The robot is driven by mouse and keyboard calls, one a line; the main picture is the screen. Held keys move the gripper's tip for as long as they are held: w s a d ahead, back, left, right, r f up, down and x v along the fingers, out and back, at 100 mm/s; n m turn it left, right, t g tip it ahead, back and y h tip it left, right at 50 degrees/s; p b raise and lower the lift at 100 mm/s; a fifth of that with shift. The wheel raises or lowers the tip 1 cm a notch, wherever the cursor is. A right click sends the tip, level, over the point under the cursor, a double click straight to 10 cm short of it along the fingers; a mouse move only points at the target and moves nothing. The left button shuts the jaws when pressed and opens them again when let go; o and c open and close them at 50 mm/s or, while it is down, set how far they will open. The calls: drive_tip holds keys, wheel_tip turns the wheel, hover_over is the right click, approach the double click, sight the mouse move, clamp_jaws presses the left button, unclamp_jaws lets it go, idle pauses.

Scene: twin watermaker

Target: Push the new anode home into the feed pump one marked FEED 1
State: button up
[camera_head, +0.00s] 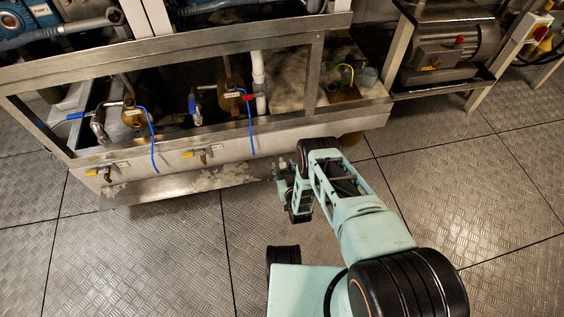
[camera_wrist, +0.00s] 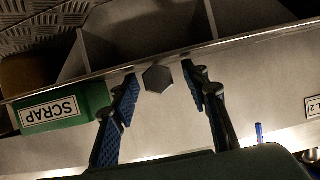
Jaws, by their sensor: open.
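In the wrist view my gripper (camera_wrist: 159,73) is open, its two blue-padded fingers apart. A grey hexagonal head (camera_wrist: 158,79) shows between the fingertips, against the rim of a metal tray; neither finger visibly touches it. I cannot tell whether it belongs to the new anode. In the head view my gripper (camera_head: 284,175) is low, near the right front of the metal skid. Two brass-coloured pump bodies (camera_head: 133,116) (camera_head: 230,99) sit inside the skid. Their markings are too small to read, so I cannot tell which is FEED 1.
A green block labelled SCRAP (camera_wrist: 65,108) is left of the fingers, and a divided tray (camera_wrist: 232,45) is beyond them. Blue cords (camera_head: 152,140) hang over the skid's front. A grey motor (camera_head: 452,50) stands right. The floor in front is clear.

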sight(283, 166)
clamp_jaws()
drive_tip(key=shift+r, duration=0.1)
wheel_tip(283, 166, up, 10)
drive_tip(key=p, duration=0.5)
drive_tip(key=c, duration=0.7)
unclamp_jaws()
clamp_jaws()
